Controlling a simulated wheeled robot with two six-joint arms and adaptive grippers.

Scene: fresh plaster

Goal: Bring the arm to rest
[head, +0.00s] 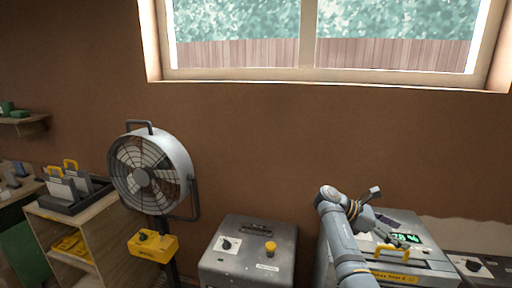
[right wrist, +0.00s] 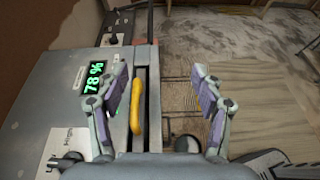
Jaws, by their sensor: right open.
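My right arm (head: 345,240) reaches up from the bottom right in the head view and bends at the top, with its gripper (head: 388,218) over a grey machine (head: 425,262). In the right wrist view the right gripper (right wrist: 162,82) is open, with its two purple-padded fingers wide apart. Nothing is held between them. A yellow handle (right wrist: 138,105) on the machine shows between the fingers, nearer the left one; whether it touches that finger is hard to tell. My left gripper is not in view.
The machine's green display (right wrist: 96,76) reads 78 %. A grey box with a yellow knob (head: 270,248) stands left of my arm. A drum fan (head: 150,175) and wooden shelf unit (head: 85,225) are farther left. The wall below the window is clear.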

